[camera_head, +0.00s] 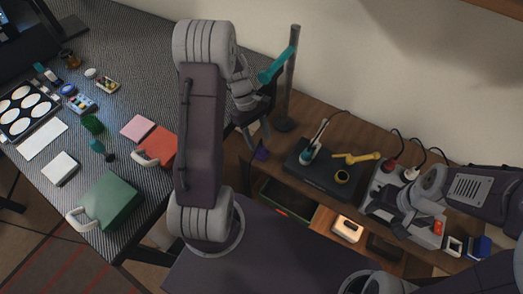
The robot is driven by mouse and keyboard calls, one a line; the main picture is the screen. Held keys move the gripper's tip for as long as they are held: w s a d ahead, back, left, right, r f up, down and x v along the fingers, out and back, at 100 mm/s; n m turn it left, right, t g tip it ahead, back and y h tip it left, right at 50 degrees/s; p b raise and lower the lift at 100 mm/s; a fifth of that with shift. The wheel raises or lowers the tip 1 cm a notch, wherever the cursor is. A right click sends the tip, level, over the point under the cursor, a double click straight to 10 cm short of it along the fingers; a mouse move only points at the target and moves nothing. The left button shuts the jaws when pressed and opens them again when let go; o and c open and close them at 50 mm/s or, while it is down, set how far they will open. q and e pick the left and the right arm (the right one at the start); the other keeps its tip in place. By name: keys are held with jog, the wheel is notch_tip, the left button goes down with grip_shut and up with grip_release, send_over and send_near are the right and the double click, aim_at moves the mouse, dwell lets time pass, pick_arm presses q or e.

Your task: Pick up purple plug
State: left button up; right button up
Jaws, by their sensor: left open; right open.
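The purple plug (261,154) is a small dark violet piece on the wooden shelf top, left of the black pad. My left gripper (256,138) reaches down just above it, fingers apart; I cannot tell whether they touch the plug. My own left arm blocks the view to the left of it. My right gripper (407,208) is at the right, over a grey socket box (378,193). Its fingers are hard to make out, and it shows nothing held.
A black station (322,172) with a yellow tool (357,158) stands right of the plug. A grey post (290,80) with a teal arm (278,66) rises behind it. A red plug (390,167) sits on the socket box. The left table carries a green case (108,200).

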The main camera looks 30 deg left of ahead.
aim_at(261, 146)
pick_arm(q)
jog(key=x, duration=0.3)
jog(key=shift+s+d+f+b, duration=0.1)
jog(key=shift+d+f+b, duration=0.05)
jog(key=shift+b, duration=0.25)
jog(key=shift+d+f, duration=0.1)
jog(key=shift+f, duration=0.15)
grip_shut()
jog(key=shift+r, duration=0.1)
notch_tip(261, 146, up, 5)
jog(key=shift+s+f+p, duration=0.15)
jog(key=shift+s+p, duration=0.05)
jog(key=shift+p, duration=0.65)
jog(key=s+r+p, duration=0.1)
jog(key=s+r, duration=0.2)
jog(key=s, duration=0.2)
jog(key=s+d+r+p, duration=0.1)
jog(key=s+r, duration=0.2)
jog(key=s, duration=0.3)
